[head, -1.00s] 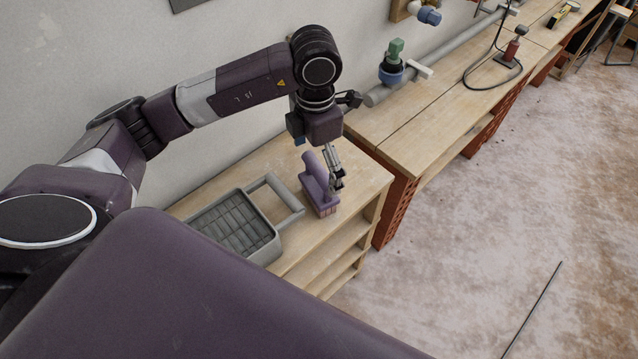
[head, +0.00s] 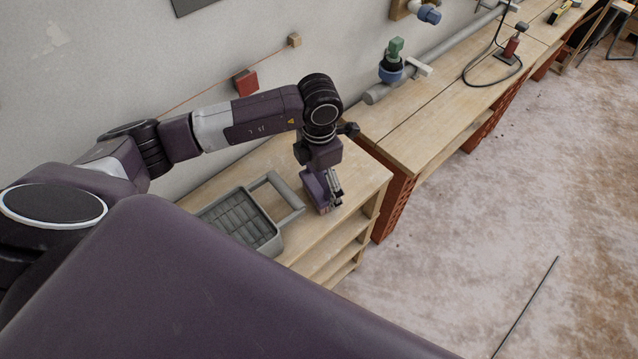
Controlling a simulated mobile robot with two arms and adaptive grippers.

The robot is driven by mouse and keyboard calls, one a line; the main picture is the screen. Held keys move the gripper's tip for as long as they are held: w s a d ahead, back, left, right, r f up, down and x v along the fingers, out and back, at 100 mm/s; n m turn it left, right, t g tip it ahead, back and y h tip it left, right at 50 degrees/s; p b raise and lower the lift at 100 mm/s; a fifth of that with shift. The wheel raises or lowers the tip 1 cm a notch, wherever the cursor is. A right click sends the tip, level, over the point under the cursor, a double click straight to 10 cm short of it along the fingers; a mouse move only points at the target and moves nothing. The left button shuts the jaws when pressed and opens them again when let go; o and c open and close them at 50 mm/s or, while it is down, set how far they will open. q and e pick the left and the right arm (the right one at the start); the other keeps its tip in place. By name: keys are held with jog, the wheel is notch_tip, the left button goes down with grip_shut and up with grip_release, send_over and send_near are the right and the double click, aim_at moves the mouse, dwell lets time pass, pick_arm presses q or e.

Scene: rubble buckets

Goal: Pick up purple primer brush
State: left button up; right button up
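The purple primer brush (head: 314,194) stands on the wooden shelf unit's top, bristle end down, near its right edge. My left gripper (head: 332,190) is lowered over the brush from above. One finger shows on the brush's right side; the other is hidden behind the brush and the wrist. I cannot tell whether the fingers touch the brush or are closed on it. My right gripper is not in view.
A grey paint tray (head: 272,240) with a loop handle lies just left of the brush. A longer workbench (head: 415,140) on brick legs stands beyond, with a pipe (head: 375,96) and a green and blue item (head: 392,66). Open floor lies right.

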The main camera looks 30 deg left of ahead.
pick_arm(q)
jog(key=c, duration=1)
jog(key=shift+c, duration=0.2)
jog(key=shift+r, duration=0.1)
jog(key=shift+w+r, duration=0.1)
jog(key=shift+r, duration=0.55)
notch_tip(320, 180, up, 18)
jog(key=b, duration=0.2)
jog(key=shift+r+b, duration=0.25)
jog(key=shift+b, duration=0.15)
